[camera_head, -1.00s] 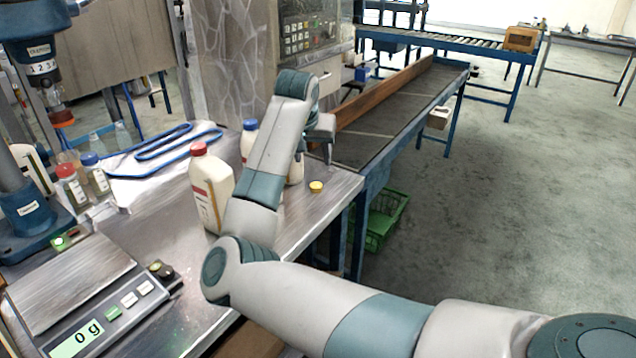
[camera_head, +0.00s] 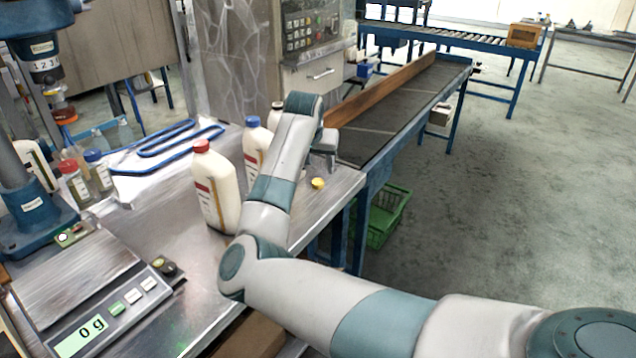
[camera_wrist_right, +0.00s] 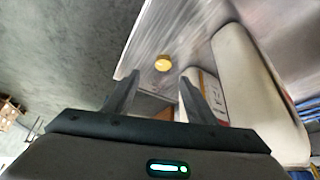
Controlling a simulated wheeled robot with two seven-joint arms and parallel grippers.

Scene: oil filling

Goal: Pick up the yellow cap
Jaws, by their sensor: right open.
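The small yellow cap (camera_head: 318,183) lies on the metal table (camera_head: 190,262) near its right edge. In the right wrist view the cap (camera_wrist_right: 163,63) sits beyond the gap between my fingertips, apart from them. My right gripper (camera_head: 326,158) is open and empty, just above and behind the cap in the head view. Its two dark fingers also show in the right wrist view (camera_wrist_right: 158,82). My left gripper is not in either view.
A red-capped bottle (camera_head: 217,190) and a blue-capped bottle (camera_head: 256,150) stand left of my right arm. A third bottle (camera_head: 277,112) is partly hidden behind the arm. A scale (camera_head: 85,290) sits at the front left. A green crate (camera_head: 385,218) is below the table edge.

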